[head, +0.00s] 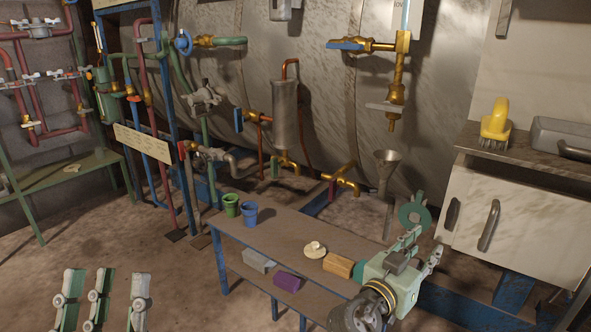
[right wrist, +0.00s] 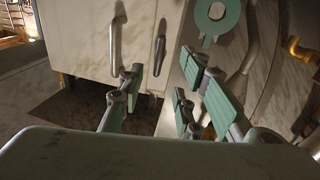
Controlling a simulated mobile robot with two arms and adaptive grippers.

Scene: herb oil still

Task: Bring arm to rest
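My right gripper (head: 425,250) is over the right end of the low table, its teal-padded fingers spread. In the right wrist view the right gripper (right wrist: 180,100) has nothing between its fingers. A teal disc with a pale centre (head: 415,216) shows just past the fingers; it also shows in the right wrist view (right wrist: 217,16). Whether a finger touches it I cannot tell. My left gripper (head: 100,298) shows only its fingers at the lower left of the head view; they stand apart with nothing seen between them.
The low table (head: 283,232) holds a green cup (head: 231,205), a blue cup (head: 250,214), a pale knobbed item (head: 315,249) and a wooden block (head: 338,265). A cabinet (head: 520,225) stands right, with a yellow brush (head: 495,122) on top. A funnel (head: 387,168) and the tank's pipes are behind.

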